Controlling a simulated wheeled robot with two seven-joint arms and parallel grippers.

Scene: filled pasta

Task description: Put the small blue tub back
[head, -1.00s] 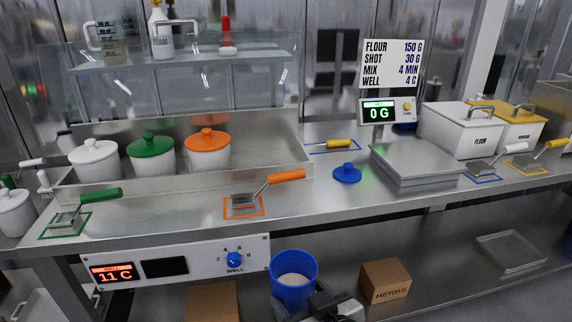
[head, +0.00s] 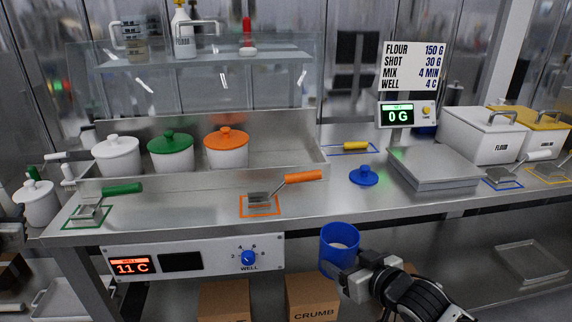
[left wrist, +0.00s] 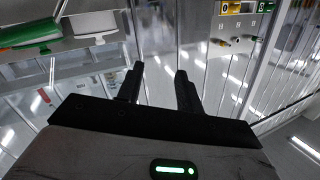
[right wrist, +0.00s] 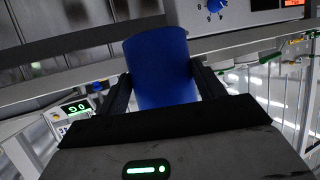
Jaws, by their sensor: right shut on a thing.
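The small blue tub (head: 338,241) is held in front of the counter's front edge, below the blue knobbed lid (head: 364,177), which lies on the counter. My right gripper (head: 346,277) is shut on the tub, and the tub also shows between its fingers in the right wrist view (right wrist: 162,68). The tub's open mouth faces up in the head view, and its bottom is hidden there. My left gripper (left wrist: 158,80) shows in the left wrist view, with its fingers apart and nothing between them.
A scale (head: 433,167) reading 0 G stands right of the lid. White, green and orange lidded pots sit in the well tray (head: 280,166). A CRUMB box (head: 312,297) stands below the counter.

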